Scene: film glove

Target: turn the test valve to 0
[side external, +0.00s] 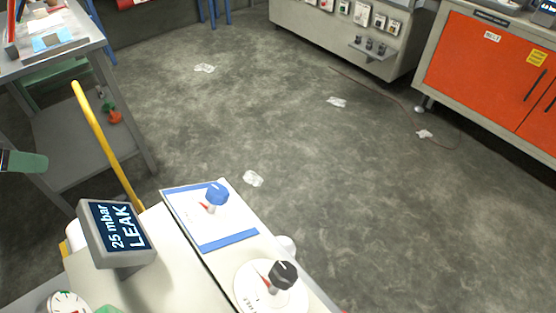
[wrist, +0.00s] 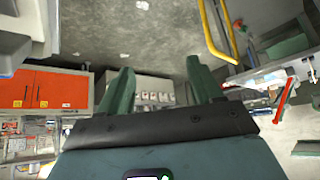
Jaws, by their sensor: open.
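A black knob (side external: 284,274) with a red pointer sits on a round white dial (side external: 246,288) at the bottom of the side view. A blue knob (side external: 217,193), also with a red pointer, sits on a white plate with a blue band (side external: 229,242). I cannot tell from the small lettering which knob is the test valve, or read the pointer settings. In the wrist view my gripper (wrist: 160,82) is open, its two green fingers apart with nothing between them. In the side view only a green part of it shows at the left edge, well away from both knobs.
A display (side external: 116,232) on the bench reads "25 mbar LEAK". A yellow curved rail (side external: 108,145) rises behind it, near a grey side table (side external: 85,120). A round gauge (side external: 66,306) is at the lower left. Orange cabinets (side external: 480,65) stand far right; the floor between is mostly clear.

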